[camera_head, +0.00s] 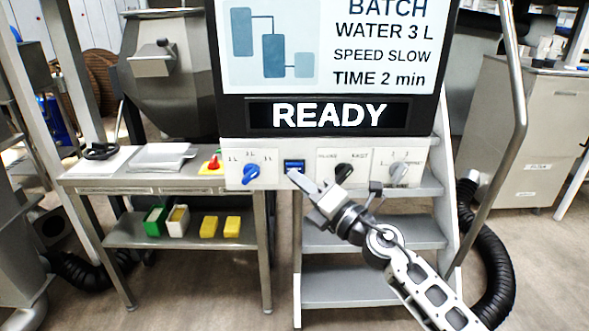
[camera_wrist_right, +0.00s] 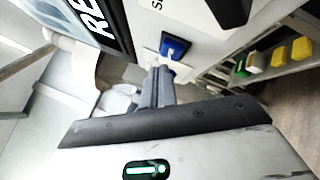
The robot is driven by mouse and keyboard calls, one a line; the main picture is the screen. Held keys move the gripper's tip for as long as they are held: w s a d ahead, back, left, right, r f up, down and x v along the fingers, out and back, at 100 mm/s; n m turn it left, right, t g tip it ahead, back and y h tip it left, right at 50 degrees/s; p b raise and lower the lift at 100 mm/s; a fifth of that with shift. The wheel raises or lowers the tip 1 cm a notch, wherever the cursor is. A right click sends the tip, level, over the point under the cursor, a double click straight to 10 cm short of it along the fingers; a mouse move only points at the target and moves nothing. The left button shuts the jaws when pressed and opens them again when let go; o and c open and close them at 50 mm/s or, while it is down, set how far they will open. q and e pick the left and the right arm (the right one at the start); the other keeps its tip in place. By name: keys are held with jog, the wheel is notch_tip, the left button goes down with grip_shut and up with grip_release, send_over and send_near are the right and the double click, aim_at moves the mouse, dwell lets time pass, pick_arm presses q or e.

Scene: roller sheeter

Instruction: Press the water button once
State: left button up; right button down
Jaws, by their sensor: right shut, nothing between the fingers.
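The blue water button (camera_head: 294,166) is a small square on the white control panel (camera_head: 270,178) below the display. In the right wrist view the blue button (camera_wrist_right: 174,47) sits just beyond the fingertips. My right gripper (camera_head: 297,176) is shut and empty, its tips at or just below the button. In the right wrist view the right gripper (camera_wrist_right: 164,72) also shows shut, its tips near the button's lower edge; I cannot tell whether they touch it. The screen (camera_head: 330,114) reads READY, with WATER 3 L above. My left gripper is not in view.
A steel table (camera_head: 185,183) with a red-and-yellow switch (camera_head: 213,163) stands left. Steps (camera_head: 345,289) stand below the panel.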

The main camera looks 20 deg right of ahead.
dwell(0.7)
jog(key=shift+w+d, duration=0.1)
jog(key=shift+w, duration=0.3)
jog(key=shift+w+d+b, duration=0.15)
jog(key=shift+w+b, duration=0.15)
jog(key=shift+w, duration=0.15)
dwell(0.5)
jog(key=shift+s, duration=0.15)
dwell(0.3)
jog(key=shift+s+a+p, duration=0.25)
jog(key=shift+s+p, duration=0.15)
jog(key=shift+s, duration=0.3)
jog(key=s, duration=0.2)
jog(key=s+a+p, duration=0.1)
jog(key=s, duration=0.1)
jog(key=shift+s+a+p, duration=0.2)
jog(key=shift+s+p, duration=0.1)
jog(key=shift+s, duration=0.1)
